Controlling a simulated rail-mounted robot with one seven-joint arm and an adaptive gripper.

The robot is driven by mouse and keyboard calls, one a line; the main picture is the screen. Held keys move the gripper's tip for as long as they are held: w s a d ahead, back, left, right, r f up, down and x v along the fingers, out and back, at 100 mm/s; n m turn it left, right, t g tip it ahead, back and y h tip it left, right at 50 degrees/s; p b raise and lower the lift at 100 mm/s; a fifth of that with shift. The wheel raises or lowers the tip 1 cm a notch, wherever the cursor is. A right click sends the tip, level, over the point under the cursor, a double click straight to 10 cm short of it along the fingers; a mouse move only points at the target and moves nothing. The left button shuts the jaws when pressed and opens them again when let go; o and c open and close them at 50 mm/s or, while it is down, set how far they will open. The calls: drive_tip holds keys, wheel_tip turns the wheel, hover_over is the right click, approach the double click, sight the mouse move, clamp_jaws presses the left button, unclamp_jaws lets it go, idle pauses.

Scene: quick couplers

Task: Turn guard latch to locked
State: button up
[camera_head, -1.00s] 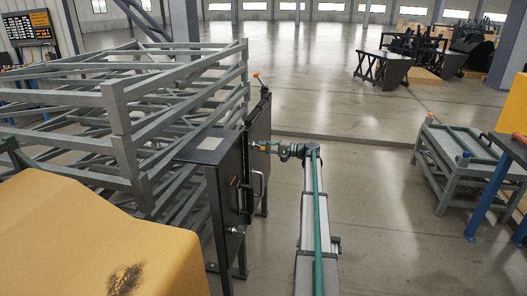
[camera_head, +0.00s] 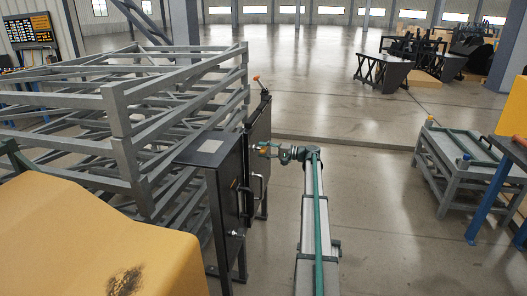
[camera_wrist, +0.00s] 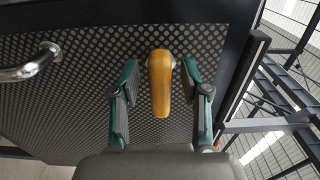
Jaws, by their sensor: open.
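The guard latch is a yellow-orange handle (camera_wrist: 160,82) on a dark perforated guard panel (camera_wrist: 75,95) in the wrist view. It points down the picture toward my gripper. My gripper (camera_wrist: 160,90) is open, with one teal finger on each side of the handle and a visible gap on both sides. In the head view my gripper (camera_head: 268,150) is at the right side of the black guard (camera_head: 256,130). The latch is too small to make out clearly there.
A curved metal pull handle (camera_wrist: 30,65) is at the left of the panel in the wrist view. A black cabinet (camera_head: 205,160) and a grey metal rack (camera_head: 120,110) stand left of my arm. A grey workbench (camera_head: 455,160) stands at the right, with free floor between.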

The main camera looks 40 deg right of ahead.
drive_tip(key=v, duration=1.2)
